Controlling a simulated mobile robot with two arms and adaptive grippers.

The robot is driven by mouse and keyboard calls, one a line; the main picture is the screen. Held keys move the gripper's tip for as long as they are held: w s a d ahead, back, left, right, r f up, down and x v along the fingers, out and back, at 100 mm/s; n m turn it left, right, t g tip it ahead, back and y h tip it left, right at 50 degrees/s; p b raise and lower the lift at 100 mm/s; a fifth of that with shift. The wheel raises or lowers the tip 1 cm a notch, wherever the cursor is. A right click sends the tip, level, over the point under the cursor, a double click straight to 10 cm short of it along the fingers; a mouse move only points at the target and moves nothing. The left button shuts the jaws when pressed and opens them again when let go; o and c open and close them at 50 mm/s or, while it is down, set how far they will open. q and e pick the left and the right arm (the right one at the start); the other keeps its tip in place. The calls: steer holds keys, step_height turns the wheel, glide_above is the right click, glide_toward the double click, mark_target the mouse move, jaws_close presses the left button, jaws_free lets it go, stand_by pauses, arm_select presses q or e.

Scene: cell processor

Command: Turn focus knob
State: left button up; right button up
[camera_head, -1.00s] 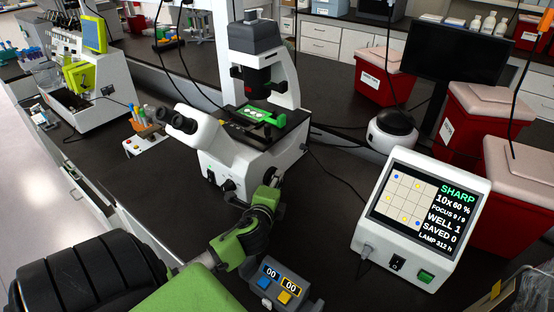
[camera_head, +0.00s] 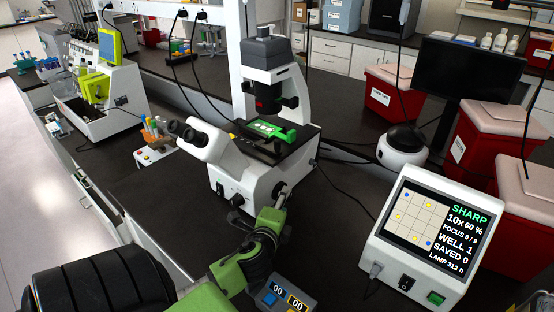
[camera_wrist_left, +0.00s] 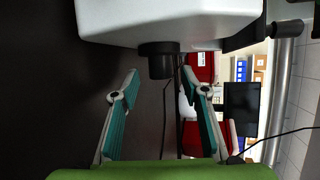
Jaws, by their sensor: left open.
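The microscope (camera_head: 240,165) stands on the dark bench in the head view. Its focus knob (camera_head: 279,190) is a dark round part low on the side facing me. In the left wrist view the knob (camera_wrist_left: 158,62) sticks out below the white microscope base (camera_wrist_left: 165,20). My left gripper (camera_head: 276,206) is close to the knob. In the wrist view its teal fingers (camera_wrist_left: 160,76) are spread, with the knob centred between and just past the tips, apart from both. The display box (camera_head: 425,225) reads SHARP, 10x, 60 %, FOCUS 9/9, WELL 1. My right gripper is out of view.
A small control box (camera_head: 283,293) with blue and yellow buttons sits at the front, below my left arm. A green plate holder (camera_head: 270,129) is on the microscope stage. Red bins (camera_head: 490,150) stand at the right. Some bench left of the microscope is clear.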

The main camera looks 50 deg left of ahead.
arm_select(q)
steer(key=v, duration=0.9)
stand_by(1.9)
